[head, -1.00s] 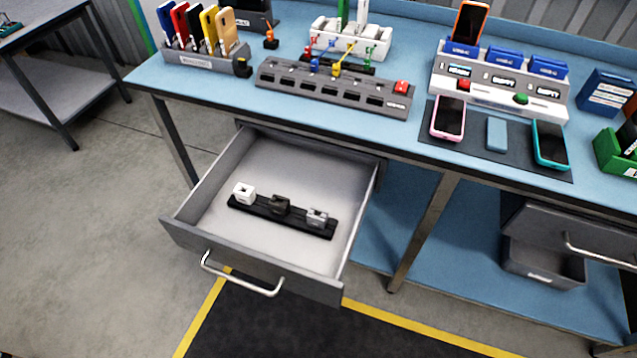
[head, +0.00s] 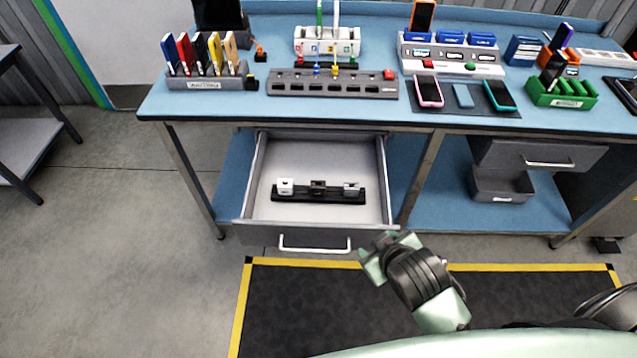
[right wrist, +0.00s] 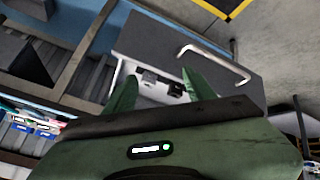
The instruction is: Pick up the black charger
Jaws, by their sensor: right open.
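The black charger (head: 318,187) is a small dark block. It sits in the middle of a black strip (head: 296,198) inside the open drawer (head: 262,211), between a white charger (head: 285,187) and a grey one (head: 351,189). My right gripper (head: 378,252) is in front of the drawer, at its right front corner, apart from the chargers. In the right wrist view its two green fingers (right wrist: 160,92) are spread with nothing held. The small blocks in the drawer show between them, but I cannot tell the black one clearly there. My left gripper is not in view.
The blue bench top (head: 240,108) overhangs the drawer's back and carries a grey socket strip (head: 330,85), phones and racks.

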